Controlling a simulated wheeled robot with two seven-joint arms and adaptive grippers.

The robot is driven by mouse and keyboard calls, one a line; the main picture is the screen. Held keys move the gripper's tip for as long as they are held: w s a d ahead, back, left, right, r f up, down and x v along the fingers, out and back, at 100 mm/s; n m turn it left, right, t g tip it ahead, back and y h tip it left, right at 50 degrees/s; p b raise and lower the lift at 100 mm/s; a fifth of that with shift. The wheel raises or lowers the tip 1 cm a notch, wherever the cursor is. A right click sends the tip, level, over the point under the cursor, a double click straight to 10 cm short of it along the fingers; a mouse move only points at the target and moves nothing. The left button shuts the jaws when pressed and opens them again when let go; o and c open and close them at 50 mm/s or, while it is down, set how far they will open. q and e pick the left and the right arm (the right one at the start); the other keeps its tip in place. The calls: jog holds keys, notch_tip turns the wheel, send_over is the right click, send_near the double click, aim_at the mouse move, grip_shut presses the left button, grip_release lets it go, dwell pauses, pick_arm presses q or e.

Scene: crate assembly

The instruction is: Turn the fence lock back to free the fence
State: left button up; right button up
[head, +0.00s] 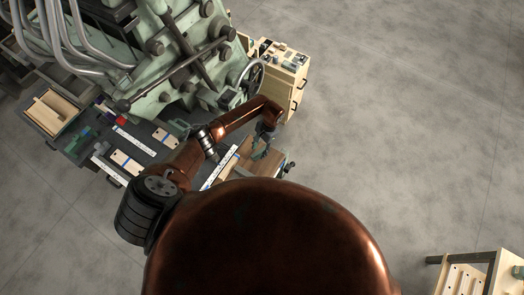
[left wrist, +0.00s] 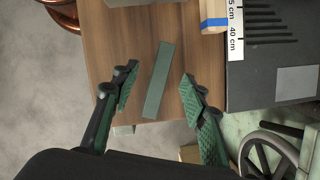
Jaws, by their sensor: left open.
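A flat green bar (left wrist: 158,82) lies across the brown wooden surface (left wrist: 110,40) in the left wrist view. It may be the fence lock, but I cannot tell for sure. My left gripper (left wrist: 159,90) is open, with one green padded finger on each side of the bar and no visible contact. In the head view my left gripper (head: 264,143) is over the brown wooden surface (head: 270,167), beside a white ruler strip (head: 221,168). The bar is too small to make out there. My right gripper is not in view.
A white ruler (left wrist: 235,30) and a dark slotted plate (left wrist: 270,75) border the wood. A handwheel (left wrist: 268,155) is at the lower right. The large green machine (head: 185,60) and a wooden cabinet (head: 284,75) stand behind the arm. Open floor (head: 410,120) lies to the right.

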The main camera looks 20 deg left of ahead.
aim_at(260, 151)
pick_arm(q)
notch_tip(260, 151, up, 4)
jog(key=p, duration=0.3)
jog(key=shift+f, duration=0.2)
jog(key=shift+r+p, duration=0.65)
jog(key=shift+r, duration=0.55)
jog(key=shift+f, duration=0.1)
